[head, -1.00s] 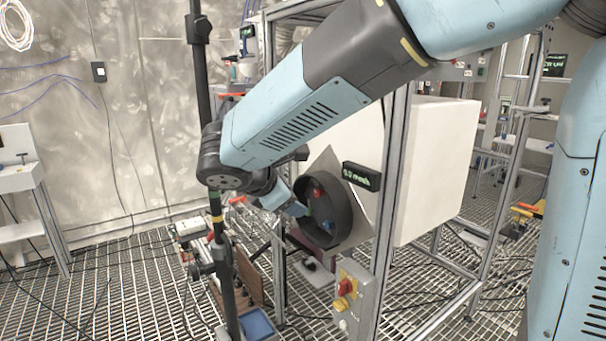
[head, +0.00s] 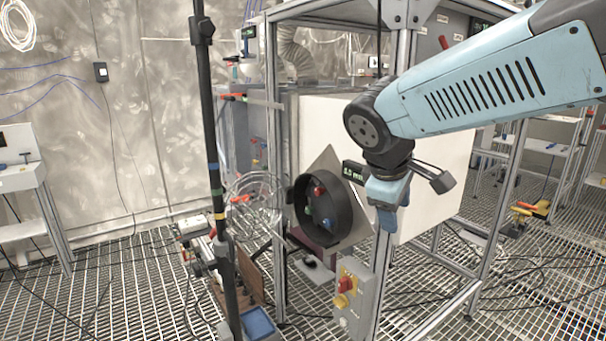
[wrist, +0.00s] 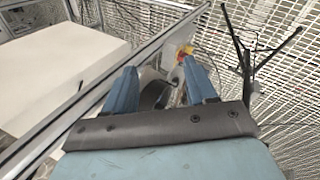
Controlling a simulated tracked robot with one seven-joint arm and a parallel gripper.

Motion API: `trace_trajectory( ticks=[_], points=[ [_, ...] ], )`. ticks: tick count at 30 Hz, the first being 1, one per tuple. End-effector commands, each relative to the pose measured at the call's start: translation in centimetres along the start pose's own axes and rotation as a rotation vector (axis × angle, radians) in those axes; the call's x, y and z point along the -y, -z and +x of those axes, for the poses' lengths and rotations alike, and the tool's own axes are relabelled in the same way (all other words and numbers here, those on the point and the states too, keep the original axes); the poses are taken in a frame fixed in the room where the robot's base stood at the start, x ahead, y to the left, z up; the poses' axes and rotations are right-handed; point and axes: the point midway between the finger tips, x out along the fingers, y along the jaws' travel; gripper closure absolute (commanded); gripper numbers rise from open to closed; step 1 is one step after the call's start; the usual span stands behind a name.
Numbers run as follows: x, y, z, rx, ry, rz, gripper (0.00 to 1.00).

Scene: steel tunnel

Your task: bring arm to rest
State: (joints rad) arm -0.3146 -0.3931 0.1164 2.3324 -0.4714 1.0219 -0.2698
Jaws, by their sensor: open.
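My arm reaches in from the upper right in the head view and bends down at the wrist. My gripper (head: 388,215) hangs in front of the white box (head: 425,195), to the right of the round black port. It also shows in the wrist view (wrist: 163,80), with its two blue fingers spread apart and nothing between them. The black port (head: 325,209) sits on a tilted grey plate, with red, green and blue parts inside it.
A metal frame post (head: 385,270) stands close by my gripper. A control box (head: 353,298) with a red switch is below. A black pole (head: 213,160) stands at the left, beside a wire coil (head: 255,200). Grated floor (head: 120,290) is partly clear at the left.

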Motion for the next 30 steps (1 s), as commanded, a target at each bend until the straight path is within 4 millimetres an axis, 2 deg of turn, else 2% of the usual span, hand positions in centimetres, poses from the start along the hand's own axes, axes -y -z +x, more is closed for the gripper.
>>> trace_trajectory(
  ticks=[1,6,13,19,30],
  points=[
    [-0.1,-1.8,-0.1,-0.016,0.023,0.101,0.44],
    [0.7,-6.0,-0.4,-0.085,0.107,0.431,0.44],
    [2.0,-9.8,-1.0,-0.185,0.195,0.812,0.44],
    [2.7,-10.7,-1.4,-0.234,0.233,0.964,0.44],
    [2.8,-10.8,-1.4,-0.238,0.238,0.980,0.44]
  ],
)
